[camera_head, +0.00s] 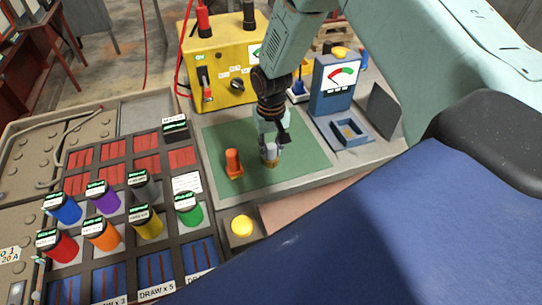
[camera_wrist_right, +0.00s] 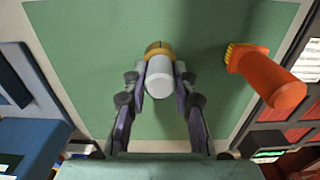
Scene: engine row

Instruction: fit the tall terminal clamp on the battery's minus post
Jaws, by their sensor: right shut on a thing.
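A grey-white capped piece with a brass base (camera_head: 271,152) stands on the green mat (camera_head: 300,165). My right gripper (camera_head: 272,138) points down and is shut on this piece. In the right wrist view the two fingers (camera_wrist_right: 160,88) lie on either side of the grey piece (camera_wrist_right: 159,80). An orange piece with a toothed brass foot (camera_head: 233,163) stands apart to its left; it also shows in the right wrist view (camera_wrist_right: 268,78). I cannot tell which is the tall clamp. A yellow box (camera_head: 222,60) behind has a red post and a black post (camera_head: 249,14) on top. My left gripper is not in view.
A blue meter (camera_head: 333,85) and a small blue tray (camera_head: 350,131) stand right of the mat. At the left is a rack with several coloured cylinders (camera_head: 105,232). A yellow button (camera_head: 241,225) sits in front. The mat's right part is clear.

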